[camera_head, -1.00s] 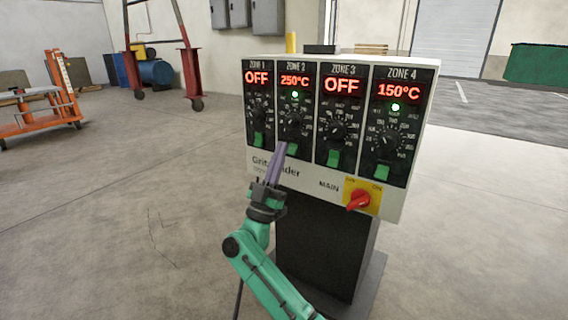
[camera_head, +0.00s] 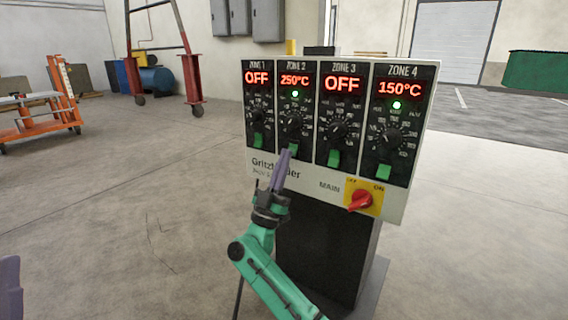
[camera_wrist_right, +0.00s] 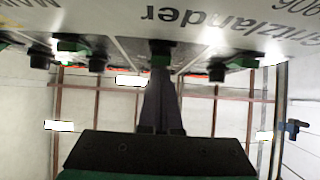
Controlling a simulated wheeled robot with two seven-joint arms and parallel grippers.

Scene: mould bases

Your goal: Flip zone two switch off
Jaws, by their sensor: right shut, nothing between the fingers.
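The controller box's zone 2 panel (camera_head: 295,108) reads 250°C in red, with its green lamp lit. Its green switch (camera_head: 293,149) is at the panel's lower edge, partly hidden by my fingers. My right gripper (camera_head: 286,154) is shut and empty, its purple fingertips at or just in front of this switch.
Zone 1 (camera_head: 257,77) and zone 3 (camera_head: 341,85) read OFF, and zone 4 (camera_head: 399,88) reads 150°C. Their green switches flank zone 2's closely. A red main knob (camera_head: 361,201) on a yellow plate is at lower right.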

